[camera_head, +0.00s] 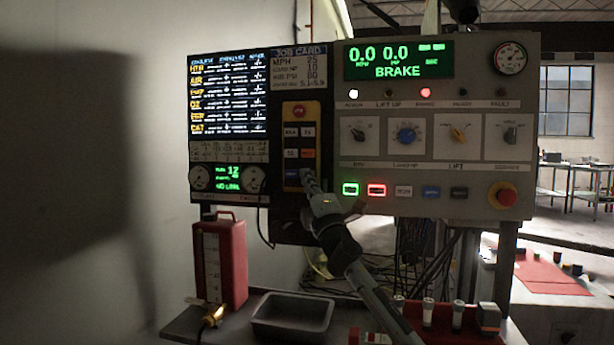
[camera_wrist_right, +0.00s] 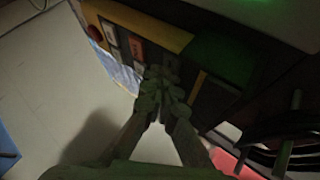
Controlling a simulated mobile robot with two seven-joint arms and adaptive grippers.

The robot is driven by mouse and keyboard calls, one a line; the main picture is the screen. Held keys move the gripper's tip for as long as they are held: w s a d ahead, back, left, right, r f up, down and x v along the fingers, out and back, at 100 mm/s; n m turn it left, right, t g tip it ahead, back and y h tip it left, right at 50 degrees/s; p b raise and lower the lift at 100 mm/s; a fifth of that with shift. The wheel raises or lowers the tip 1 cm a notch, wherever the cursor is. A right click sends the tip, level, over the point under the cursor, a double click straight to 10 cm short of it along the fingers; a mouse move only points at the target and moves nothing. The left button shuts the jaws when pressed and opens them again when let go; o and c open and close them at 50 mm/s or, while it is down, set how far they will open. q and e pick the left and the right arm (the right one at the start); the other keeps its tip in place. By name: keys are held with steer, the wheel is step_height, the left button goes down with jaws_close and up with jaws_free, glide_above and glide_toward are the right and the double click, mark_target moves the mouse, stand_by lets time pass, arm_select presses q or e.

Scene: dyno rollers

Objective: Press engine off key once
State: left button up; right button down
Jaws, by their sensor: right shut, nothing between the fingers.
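A yellow-framed hand keypad (camera_head: 300,126) hangs on a dark panel between the screen and the grey control box. It has a red round button (camera_head: 299,111) at the top and several small keys below; their labels are too small to read, so I cannot tell which one is engine off. My right gripper (camera_head: 308,180) is shut and empty, its tips at the keypad's lower right key and hiding it. In the right wrist view the shut fingertips (camera_wrist_right: 161,84) lie over the keypad's lower keys, near an orange key (camera_wrist_right: 135,47). I cannot tell if they touch. My left gripper is out of view.
The grey control box (camera_head: 376,180) has lit buttons, knobs and a red emergency knob (camera_head: 501,194) to the right. Below are a red canister (camera_head: 220,262), a grey tray (camera_head: 292,315) and several small containers on the bench. Cables hang behind my right arm.

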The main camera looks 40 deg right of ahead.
steer(key=shift+s+a, duration=0.1)
steer(key=shift+s+a+p, duration=0.35)
steer(key=shift+s+a, duration=0.2)
steer(key=shift+a, duration=0.1)
steer(key=s+a+p, duration=0.1)
steer(key=s+a, duration=0.2)
steer(key=shift+s+a+p, duration=0.15)
steer(key=shift+a+p, duration=0.15)
steer(key=shift+a, duration=0.1)
stand_by(0.9)
